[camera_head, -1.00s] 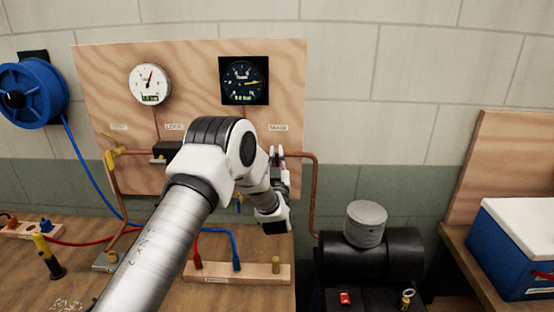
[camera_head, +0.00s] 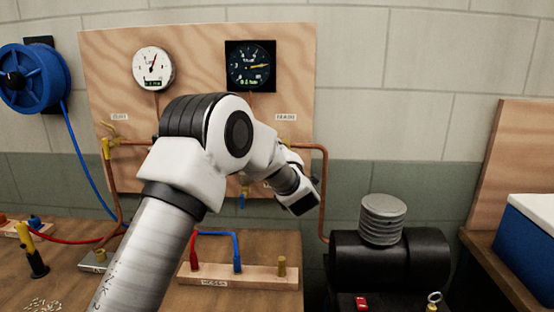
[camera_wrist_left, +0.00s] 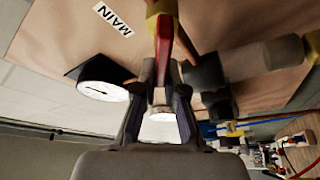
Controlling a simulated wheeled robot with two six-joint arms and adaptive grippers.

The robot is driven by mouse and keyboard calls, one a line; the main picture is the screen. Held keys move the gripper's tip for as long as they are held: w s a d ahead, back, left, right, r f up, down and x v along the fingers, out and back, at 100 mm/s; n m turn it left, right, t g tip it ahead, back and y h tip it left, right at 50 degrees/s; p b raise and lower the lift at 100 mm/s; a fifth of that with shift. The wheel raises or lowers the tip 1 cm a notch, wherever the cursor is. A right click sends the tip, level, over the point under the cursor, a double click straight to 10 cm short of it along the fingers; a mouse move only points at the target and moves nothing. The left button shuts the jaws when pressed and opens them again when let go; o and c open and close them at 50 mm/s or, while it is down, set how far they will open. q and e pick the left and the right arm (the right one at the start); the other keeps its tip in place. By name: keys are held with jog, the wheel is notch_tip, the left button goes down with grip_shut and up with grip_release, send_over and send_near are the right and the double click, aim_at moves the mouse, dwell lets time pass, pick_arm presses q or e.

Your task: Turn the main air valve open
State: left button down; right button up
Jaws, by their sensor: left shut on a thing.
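The MAIN label (camera_wrist_left: 115,18) is on the wooden board, and it also shows in the head view (camera_head: 286,117). Below it is the main air valve, with a yellow body (camera_wrist_left: 160,8) and a red lever (camera_wrist_left: 163,38) in the left wrist view. My left gripper (camera_wrist_left: 163,108) is shut on the red lever, whose held end lies between the fingers. In the head view my arm largely hides the valve; a small yellow part (camera_head: 283,143) shows at the copper pipe. The lever's angle to the pipe is hard to tell. My right gripper is out of view.
A white gauge (camera_head: 153,68) and a black gauge (camera_head: 250,66) are on the board (camera_head: 205,45). A copper pipe (camera_head: 324,190) runs down toward a black tank (camera_head: 385,258). A wooden hose block (camera_head: 255,275) lies on the bench. A blue reel (camera_head: 35,82) hangs at left.

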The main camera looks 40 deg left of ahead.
pick_arm(q)
jog(key=n+b, duration=0.1)
jog(key=n, duration=0.1)
jog(key=f+n+g+b, duration=0.1)
jog(key=n+b, duration=0.1)
jog(key=shift+s+a+g, duration=0.1)
jog(key=shift+a+g, duration=0.05)
jog(key=shift+g, duration=0.15)
jog(key=shift+f+n+g+h+b, duration=0.2)
jog(key=shift+n+g+h+b, duration=0.35)
jog(key=shift+n+b, duration=0.8)
jog(key=shift+n, duration=0.35)
jog(key=c, duration=1.5)
grip_release()
jog(key=shift+c, duration=0.2)
jog(key=o, duration=0.3)
jog(key=shift+f, duration=0.1)
jog(key=v, duration=1.1)
jog(key=shift+d, duration=0.35)
jog(key=shift+f, duration=0.1)
